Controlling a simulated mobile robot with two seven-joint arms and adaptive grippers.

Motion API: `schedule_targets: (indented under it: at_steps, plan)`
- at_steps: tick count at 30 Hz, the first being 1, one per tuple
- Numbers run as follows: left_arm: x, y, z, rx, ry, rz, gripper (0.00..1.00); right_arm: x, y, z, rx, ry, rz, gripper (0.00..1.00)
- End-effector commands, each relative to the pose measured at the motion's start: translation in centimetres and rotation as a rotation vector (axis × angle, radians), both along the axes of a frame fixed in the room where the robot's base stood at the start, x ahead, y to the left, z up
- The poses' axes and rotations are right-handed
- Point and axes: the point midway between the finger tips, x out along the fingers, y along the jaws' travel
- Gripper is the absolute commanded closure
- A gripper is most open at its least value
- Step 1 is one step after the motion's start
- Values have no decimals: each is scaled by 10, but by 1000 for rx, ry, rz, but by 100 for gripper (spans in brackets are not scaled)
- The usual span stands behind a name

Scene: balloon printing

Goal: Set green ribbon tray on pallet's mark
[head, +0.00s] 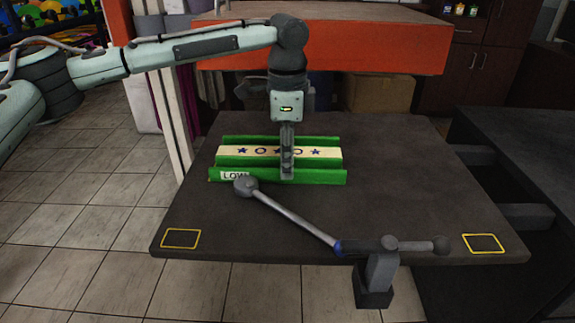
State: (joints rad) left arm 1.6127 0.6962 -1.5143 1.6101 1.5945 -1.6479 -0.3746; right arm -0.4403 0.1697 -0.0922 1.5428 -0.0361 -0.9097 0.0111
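The green tray (330,176) sits near the middle of the dark tabletop. A cream ribbon strip (275,151) with blue stars and circles lies along it, and a white label (233,176) on its front left reads "LOW". My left gripper (287,172) points straight down over the tray's middle, its fingers overlapping the ribbon and front wall. The fingers show edge-on, so their gap and any contact are hidden. Yellow outlined rectangles mark the tabletop's front left (181,238) and front right (484,243); both are empty. I cannot tell which surface is the pallet. My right gripper is not in view.
A grey lever (300,218) with round knobs runs from the tray's front left to a post (378,275) at the table's front edge. A dark slatted structure (515,185) stands right of the table. An orange-fronted counter (390,45) is behind. The tabletop right of the tray is clear.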

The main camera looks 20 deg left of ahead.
Motion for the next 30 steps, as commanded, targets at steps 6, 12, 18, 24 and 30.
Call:
schedule_targets:
  at_steps: [6,12,18,24,30]
  plan:
    - [0,-1,48,-3,-4,-2,70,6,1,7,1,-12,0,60]
    - [0,-1,86,-1,-3,-1,70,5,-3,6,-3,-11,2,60]
    - [-1,-1,103,-1,0,-2,70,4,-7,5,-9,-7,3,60]
    - [-1,-1,106,0,0,-1,70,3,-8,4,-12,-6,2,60]
    - [-1,-1,105,-1,0,-1,70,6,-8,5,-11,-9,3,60]
